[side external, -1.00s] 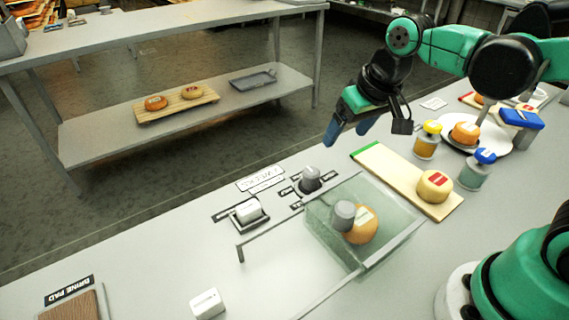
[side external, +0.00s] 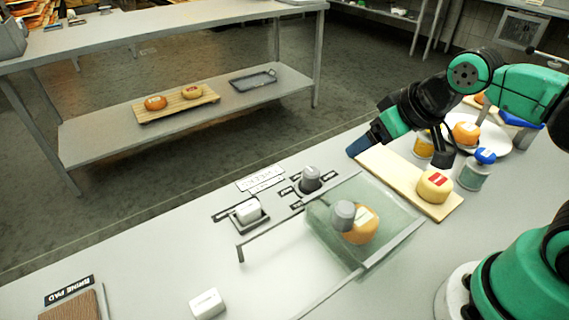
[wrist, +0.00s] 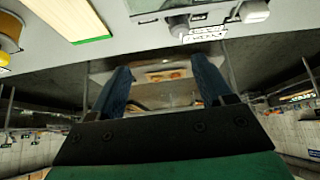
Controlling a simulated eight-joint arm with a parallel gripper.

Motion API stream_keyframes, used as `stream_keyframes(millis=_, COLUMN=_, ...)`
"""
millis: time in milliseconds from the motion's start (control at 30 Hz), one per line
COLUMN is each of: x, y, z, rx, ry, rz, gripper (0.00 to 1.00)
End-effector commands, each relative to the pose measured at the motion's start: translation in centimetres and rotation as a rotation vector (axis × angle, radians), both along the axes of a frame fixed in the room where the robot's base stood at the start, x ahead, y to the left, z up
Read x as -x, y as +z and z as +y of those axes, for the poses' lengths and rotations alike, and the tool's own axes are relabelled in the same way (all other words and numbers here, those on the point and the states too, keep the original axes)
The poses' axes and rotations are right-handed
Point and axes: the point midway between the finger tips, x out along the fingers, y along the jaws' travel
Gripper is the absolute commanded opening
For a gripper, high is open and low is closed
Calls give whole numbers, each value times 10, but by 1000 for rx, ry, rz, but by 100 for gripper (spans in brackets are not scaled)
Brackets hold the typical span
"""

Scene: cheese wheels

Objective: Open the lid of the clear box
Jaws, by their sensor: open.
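The clear box (side external: 391,237) stands on the grey counter with an orange cheese wheel (side external: 362,228) under its see-through top. A grey round knob (side external: 343,214) shows over that cheese, and the lid looks flat, though its edges are hard to make out. My gripper (side external: 357,148) is above and behind the box in the side view, over the far counter edge, apart from it. In the wrist view its two blue fingers (wrist: 163,85) are spread with nothing between them.
A wooden board (side external: 392,172) with a yellow cheese (side external: 434,186) lies right behind the box. Jars, including a blue-lidded one (side external: 475,170), and a plate (side external: 494,138) stand farther right. A knob switch (side external: 310,179) and a white button block (side external: 248,211) sit left of the box.

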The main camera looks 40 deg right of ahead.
Motion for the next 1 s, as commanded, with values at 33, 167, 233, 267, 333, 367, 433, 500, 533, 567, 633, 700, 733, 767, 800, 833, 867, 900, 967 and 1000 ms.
stream_keyframes(millis=33, x=1, y=-1, z=8, rx=9, ry=45, rz=45, gripper=73)
stream_keyframes(millis=167, x=11, y=-6, z=39, rx=62, ry=233, rz=243, gripper=73)
stream_keyframes(millis=233, x=18, y=-9, z=55, rx=97, ry=340, rz=352, gripper=73)
stream_keyframes(millis=267, x=21, y=-9, z=60, rx=112, ry=380, rz=394, gripper=73)
stream_keyframes(millis=333, x=29, y=-10, z=71, rx=142, ry=460, rz=477, gripper=73)
stream_keyframes(millis=367, x=31, y=-11, z=74, rx=152, ry=486, rz=505, gripper=73)
stream_keyframes(millis=433, x=35, y=-12, z=79, rx=169, ry=528, rz=550, gripper=73)
stream_keyframes(millis=500, x=37, y=-14, z=81, rx=176, ry=544, rz=570, gripper=73)
stream_keyframes(millis=533, x=37, y=-16, z=81, rx=177, ry=547, rz=574, gripper=73)
stream_keyframes(millis=567, x=37, y=-17, z=81, rx=177, ry=547, rz=575, gripper=73)
stream_keyframes(millis=633, x=37, y=-24, z=81, rx=177, ry=545, rz=574, gripper=73)
stream_keyframes(millis=700, x=37, y=-32, z=81, rx=176, ry=544, rz=573, gripper=73)
stream_keyframes(millis=733, x=37, y=-35, z=81, rx=176, ry=544, rz=573, gripper=73)
stream_keyframes(millis=767, x=37, y=-39, z=81, rx=176, ry=544, rz=572, gripper=73)
stream_keyframes(millis=800, x=37, y=-43, z=81, rx=175, ry=543, rz=572, gripper=73)
stream_keyframes(millis=833, x=37, y=-46, z=81, rx=175, ry=543, rz=572, gripper=73)
stream_keyframes(millis=867, x=37, y=-49, z=81, rx=175, ry=543, rz=572, gripper=73)
stream_keyframes(millis=900, x=37, y=-53, z=81, rx=175, ry=543, rz=571, gripper=73)
stream_keyframes(millis=967, x=37, y=-58, z=81, rx=175, ry=542, rz=571, gripper=73)
stream_keyframes(millis=1000, x=37, y=-60, z=81, rx=175, ry=542, rz=571, gripper=73)
